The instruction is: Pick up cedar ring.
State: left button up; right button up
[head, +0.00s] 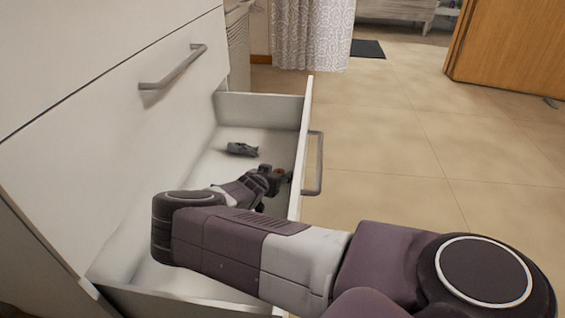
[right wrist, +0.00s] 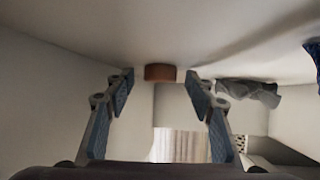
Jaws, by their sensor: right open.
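The cedar ring (right wrist: 160,72) is a small reddish-brown band on the pale drawer floor. In the right wrist view it appears centred between my right gripper's fingertips (right wrist: 160,80), with a gap on each side. I cannot tell whether it is between the pads or just beyond them. In the head view a small reddish spot of it (head: 279,171) shows at the end of my right gripper (head: 274,180), low inside the open drawer. My right gripper is open and empty. My left gripper is not in view.
The open white drawer (head: 258,109) has walls close around my right arm. A grey crumpled object (head: 242,149) lies on its floor farther back and also shows in the right wrist view (right wrist: 248,93). A dark blue item (right wrist: 314,53) is at that view's edge. The tiled floor outside is clear.

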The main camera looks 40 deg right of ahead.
jog(key=c, duration=0.9)
jog(key=shift+r, duration=0.15)
